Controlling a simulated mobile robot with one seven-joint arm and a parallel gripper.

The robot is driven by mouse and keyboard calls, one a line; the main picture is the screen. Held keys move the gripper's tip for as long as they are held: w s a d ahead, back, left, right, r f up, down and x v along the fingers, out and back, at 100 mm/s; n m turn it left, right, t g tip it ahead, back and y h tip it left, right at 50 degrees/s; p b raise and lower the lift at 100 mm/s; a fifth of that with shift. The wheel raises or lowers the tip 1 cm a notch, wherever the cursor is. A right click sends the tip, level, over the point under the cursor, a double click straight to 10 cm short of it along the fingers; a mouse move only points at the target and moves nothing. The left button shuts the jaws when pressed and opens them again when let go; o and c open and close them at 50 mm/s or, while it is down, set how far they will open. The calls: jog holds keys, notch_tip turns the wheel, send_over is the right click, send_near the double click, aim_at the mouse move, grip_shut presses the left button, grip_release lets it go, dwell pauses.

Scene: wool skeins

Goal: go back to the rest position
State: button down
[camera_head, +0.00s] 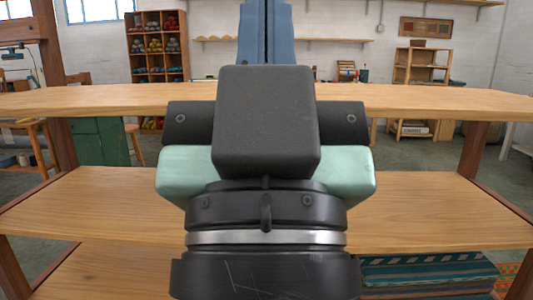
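My gripper (266,12) is in the middle of the head view, pointing away from me. Its two blue fingers stand side by side at the top edge with only a thin dark seam between them, and I see nothing held. The very tips may be cut off by the frame. Its black and mint-green body is in front of the wooden shelf unit and hides the middle of its boards. No wool skein is near the gripper.
The wooden shelf unit's top board (440,98) and middle board (430,205) look bare where visible. Folded striped textiles (425,272) lie low at the right. Wooden uprights flank both sides. A cubby rack (157,20) with coloured skeins stands far back.

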notch_tip(320, 180, up, 34)
jog(key=p, duration=3.1)
jog(key=shift+f, duration=0.2)
